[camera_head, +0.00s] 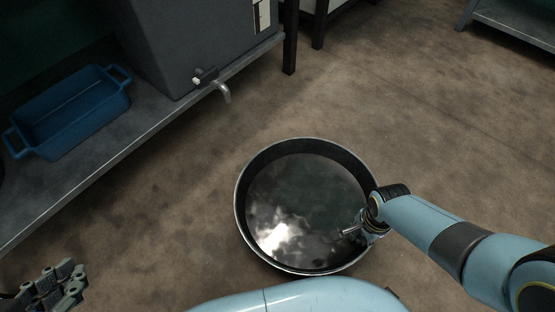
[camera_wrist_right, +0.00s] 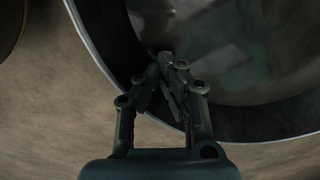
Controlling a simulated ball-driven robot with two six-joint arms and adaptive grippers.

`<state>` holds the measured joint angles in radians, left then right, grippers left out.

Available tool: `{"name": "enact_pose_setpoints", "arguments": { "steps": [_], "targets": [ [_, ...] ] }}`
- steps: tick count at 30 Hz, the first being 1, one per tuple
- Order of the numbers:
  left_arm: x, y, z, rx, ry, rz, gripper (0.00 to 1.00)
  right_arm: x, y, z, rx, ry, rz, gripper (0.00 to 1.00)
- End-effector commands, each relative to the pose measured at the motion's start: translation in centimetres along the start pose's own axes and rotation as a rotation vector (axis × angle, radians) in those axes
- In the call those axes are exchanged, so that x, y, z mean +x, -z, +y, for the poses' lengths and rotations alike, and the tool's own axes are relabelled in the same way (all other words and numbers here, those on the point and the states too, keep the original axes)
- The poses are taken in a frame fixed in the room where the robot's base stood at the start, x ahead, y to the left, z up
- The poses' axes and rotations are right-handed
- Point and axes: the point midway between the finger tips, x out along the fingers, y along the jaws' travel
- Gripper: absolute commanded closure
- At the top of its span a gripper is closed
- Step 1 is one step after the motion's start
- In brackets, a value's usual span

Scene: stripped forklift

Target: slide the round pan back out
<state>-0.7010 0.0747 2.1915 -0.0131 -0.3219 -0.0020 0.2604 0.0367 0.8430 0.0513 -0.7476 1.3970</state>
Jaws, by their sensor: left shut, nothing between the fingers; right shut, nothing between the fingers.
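The round pan (camera_head: 305,162) is a wide, dark metal pan with a shiny, reflecting inside. It lies on the floor in the middle of the head view, clear of the shelf. In the right wrist view its wall and rim (camera_wrist_right: 100,52) curve around my right gripper. My right gripper (camera_head: 350,232) is shut and empty, with its fingertips over the pan's right inner side; the fingertips also show in the right wrist view (camera_wrist_right: 168,62). I cannot tell whether they touch the pan. My left gripper (camera_head: 62,285) is shut and empty at the lower left, away from the pan.
A grey shelf (camera_head: 105,160) at the upper left holds a blue tray (camera_head: 75,112) and a grey tank (camera_head: 185,40) with a tap (camera_head: 218,86). Dark legs (camera_head: 290,45) stand behind. The brown floor right of the pan is open.

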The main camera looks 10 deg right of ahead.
Motion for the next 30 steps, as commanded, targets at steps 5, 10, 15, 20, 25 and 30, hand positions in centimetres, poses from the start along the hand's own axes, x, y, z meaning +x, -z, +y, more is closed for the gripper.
{"name": "enact_pose_setpoints", "arguments": {
  "steps": [5,10,15,20,25,30],
  "targets": [
    [0.1,-0.2,0.0,0.000,0.000,-0.002,1.00,0.3,-0.2,0.4,-0.001,-0.015,0.000,1.00],
    [0.1,-0.3,0.0,0.000,0.000,-0.003,1.00,0.2,-0.4,-0.1,0.000,-0.010,-0.002,1.00],
    [0.2,-0.4,0.0,0.000,0.000,-0.004,1.00,0.2,-0.8,-1.1,0.000,-0.005,-0.002,1.00],
    [0.2,-0.5,0.0,0.000,0.000,-0.006,1.00,0.1,-1.2,-2.0,0.001,-0.003,-0.003,1.00],
    [0.2,-0.5,0.0,0.000,0.000,-0.006,1.00,0.1,-1.3,-2.3,0.001,-0.001,-0.002,1.00],
    [0.2,-0.5,0.0,0.000,0.000,-0.004,1.00,0.0,-1.3,-2.3,0.001,0.000,-0.002,1.00]
  ]
}}
